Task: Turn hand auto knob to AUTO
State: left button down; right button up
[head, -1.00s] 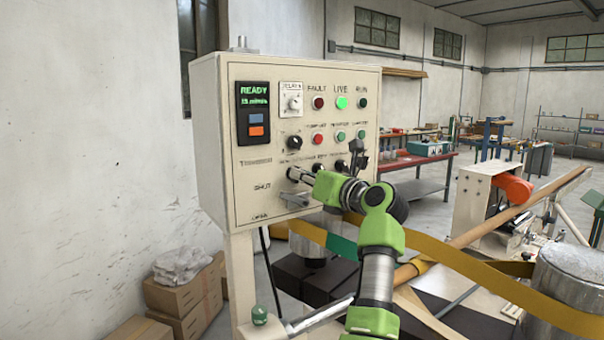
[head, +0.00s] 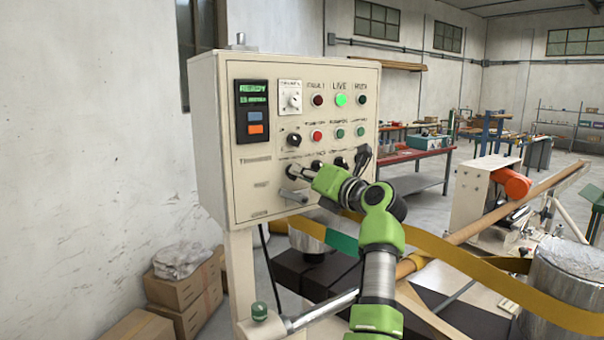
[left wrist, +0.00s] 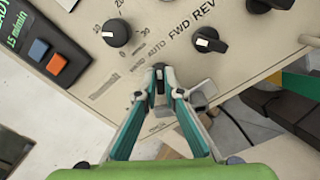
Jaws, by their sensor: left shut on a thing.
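The cream control panel (head: 205,130) fills the middle of the head view. My left gripper (head: 293,173) reaches its lower row of knobs. In the left wrist view its fingertips (left wrist: 160,78) are closed around a small dark knob (left wrist: 159,86) just below the printed HAND and AUTO labels (left wrist: 147,62). The fingers cover the knob's sides, and I cannot tell for sure which label it points to. In the head view the knob is mostly hidden at the fingertips. My right gripper does not show.
A FWD/REV knob (left wrist: 209,41) sits to the right of the held knob, and a dial knob (left wrist: 117,33) is up to the left. A grey lever handle (head: 294,196) is close below my gripper. A yellow strap (head: 440,248) crosses behind my arm.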

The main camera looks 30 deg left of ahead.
pick_arm(q)
jog(key=shift+r, duration=0.2)
jog(key=c, duration=2.3)
grip_release()
jog(key=shift+c, duration=0.2)
jog(key=shift+o, duration=0.9)
jog(key=shift+a+f, duration=0.1)
jog(key=shift+f, duration=0.05)
